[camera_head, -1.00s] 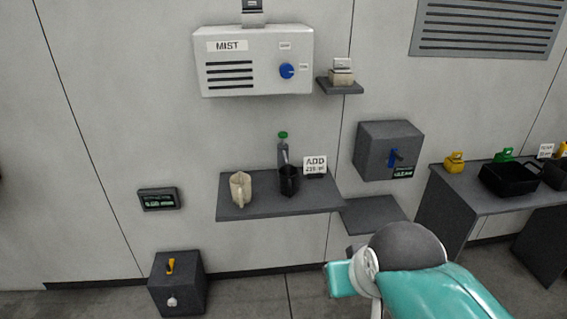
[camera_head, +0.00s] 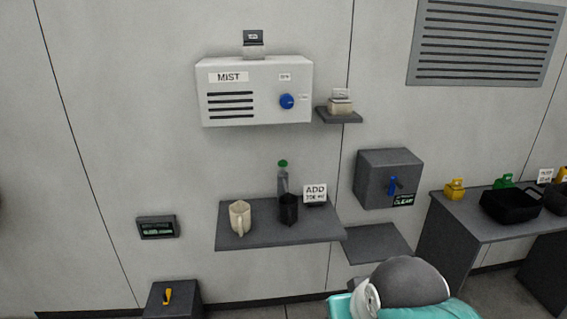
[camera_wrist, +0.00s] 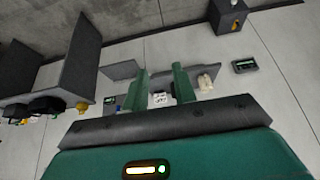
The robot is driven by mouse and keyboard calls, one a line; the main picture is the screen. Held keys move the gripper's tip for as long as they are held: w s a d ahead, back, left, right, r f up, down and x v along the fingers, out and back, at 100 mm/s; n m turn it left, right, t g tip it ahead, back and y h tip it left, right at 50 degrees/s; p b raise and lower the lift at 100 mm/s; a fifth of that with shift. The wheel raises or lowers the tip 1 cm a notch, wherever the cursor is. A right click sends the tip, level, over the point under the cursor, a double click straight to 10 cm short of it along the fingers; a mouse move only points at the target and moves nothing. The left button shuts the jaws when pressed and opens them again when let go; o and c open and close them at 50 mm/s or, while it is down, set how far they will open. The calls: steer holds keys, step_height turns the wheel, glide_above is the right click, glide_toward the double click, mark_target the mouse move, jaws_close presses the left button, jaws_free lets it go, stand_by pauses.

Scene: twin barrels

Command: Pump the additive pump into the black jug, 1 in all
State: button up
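The additive pump (camera_head: 283,180), a grey bottle with a green top, stands on the wall shelf (camera_head: 270,235) behind the black jug (camera_head: 288,211). The black jug is upright beneath the pump's spout area. A cream jug (camera_head: 240,216) stands to its left. A sign reading ADD (camera_head: 315,192) stands to the right of the pump. My gripper (camera_wrist: 160,78) shows in the wrist view with its two green fingers apart and nothing visible between them but the distant shelf. It is well away from the pump and jug. In the head view the gripper itself is not seen.
A MIST box (camera_head: 255,92) with a blue knob hangs above the shelf. A grey box with a blue lever (camera_head: 391,178) is at right, above a lower shelf (camera_head: 375,243). A table with black bins (camera_head: 510,205) is far right. A floor box (camera_head: 172,300) stands lower left.

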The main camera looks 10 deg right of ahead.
jaws_close()
stand_by(1.5)
